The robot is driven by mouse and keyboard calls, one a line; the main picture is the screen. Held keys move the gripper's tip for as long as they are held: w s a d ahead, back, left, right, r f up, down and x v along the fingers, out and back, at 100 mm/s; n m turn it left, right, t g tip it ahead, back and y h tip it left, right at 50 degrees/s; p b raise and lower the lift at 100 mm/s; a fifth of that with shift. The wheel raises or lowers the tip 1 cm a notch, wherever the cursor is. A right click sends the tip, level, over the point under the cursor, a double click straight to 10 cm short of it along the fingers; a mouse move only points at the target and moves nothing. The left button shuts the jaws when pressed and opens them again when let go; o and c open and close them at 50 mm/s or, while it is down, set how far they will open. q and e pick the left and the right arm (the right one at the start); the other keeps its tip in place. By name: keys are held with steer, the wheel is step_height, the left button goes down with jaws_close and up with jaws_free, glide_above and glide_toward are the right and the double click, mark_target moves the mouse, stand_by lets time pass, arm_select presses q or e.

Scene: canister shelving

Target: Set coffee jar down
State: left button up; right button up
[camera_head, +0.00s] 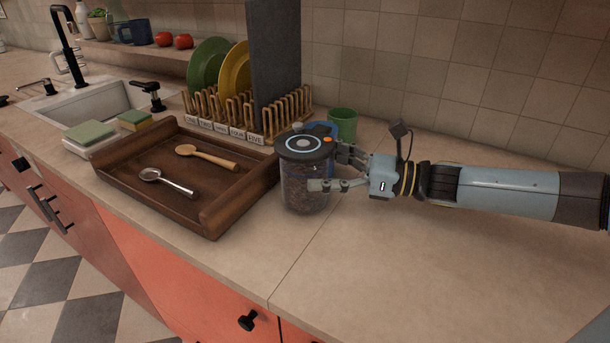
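The coffee jar (306,190) is a clear canister with dark contents and a dark round lid. It is upright at the counter, just right of the wooden tray. My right gripper (325,168) comes in from the right, with its fingers around the jar's right side, and appears shut on it. The jar's base looks at or very near the counter top (400,260); I cannot tell whether it touches. My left gripper is not in view.
The wooden tray (222,222) holds a wooden spoon (207,156) and a metal spoon (168,182). Behind are a dish rack (292,105) with plates and a green cup (342,122). A sink (85,105) is far left. The counter's front right is clear.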

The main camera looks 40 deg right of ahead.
mark_target(305, 161)
steer(key=x, duration=0.3)
steer(key=shift+a+r, duration=0.1)
steer(key=shift+r, duration=0.2)
steer(key=shift+w+a+f+p, duration=0.1)
steer(key=shift+w+a+p, duration=0.15)
steer(key=shift+w+p, duration=0.05)
steer(key=shift+s, duration=0.1)
steer(key=c, duration=1.4)
steer(key=shift+c, duration=0.2)
